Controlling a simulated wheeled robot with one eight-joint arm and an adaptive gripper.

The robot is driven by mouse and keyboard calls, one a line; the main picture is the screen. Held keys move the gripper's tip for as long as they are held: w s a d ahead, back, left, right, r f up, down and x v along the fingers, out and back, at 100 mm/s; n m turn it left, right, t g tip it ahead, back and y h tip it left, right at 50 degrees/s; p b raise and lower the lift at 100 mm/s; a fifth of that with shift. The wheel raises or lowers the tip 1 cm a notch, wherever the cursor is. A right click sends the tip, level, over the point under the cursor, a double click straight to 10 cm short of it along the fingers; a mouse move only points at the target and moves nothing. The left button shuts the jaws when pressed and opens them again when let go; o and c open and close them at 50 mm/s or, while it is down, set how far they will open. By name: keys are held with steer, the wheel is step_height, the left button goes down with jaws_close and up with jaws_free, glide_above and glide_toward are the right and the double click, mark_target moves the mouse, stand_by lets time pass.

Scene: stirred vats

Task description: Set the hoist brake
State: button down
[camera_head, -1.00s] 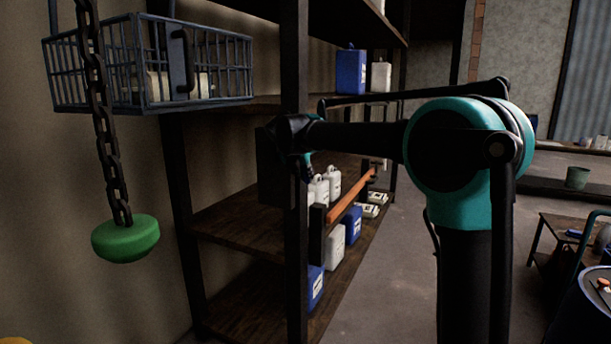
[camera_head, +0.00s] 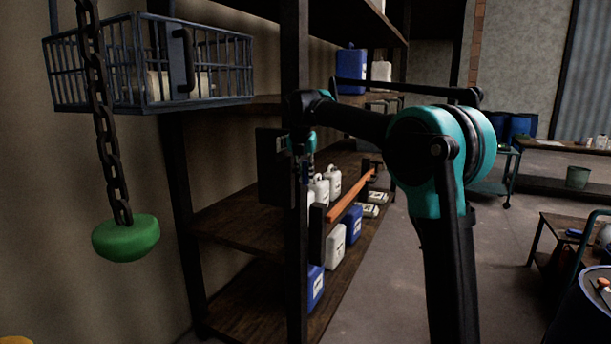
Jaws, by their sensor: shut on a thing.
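My gripper (camera_head: 304,176) points down beside the shelf's front post, in front of a dark flat box (camera_head: 268,178). It is small and dark here. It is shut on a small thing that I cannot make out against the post. A heavy chain (camera_head: 108,140) hangs at the left, with a green rounded weight or handle (camera_head: 126,238) at its lower end. I cannot tell for sure which part is the hoist brake; the dark box beside my gripper may belong to it.
A blue wire basket (camera_head: 222,62) is at the upper left. A cart (camera_head: 566,232) and a blue drum (camera_head: 585,310) stand right. The middle floor is clear.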

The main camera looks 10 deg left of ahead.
steer(key=c, duration=1.7)
jaws_free()
steer(key=v, duration=1.2)
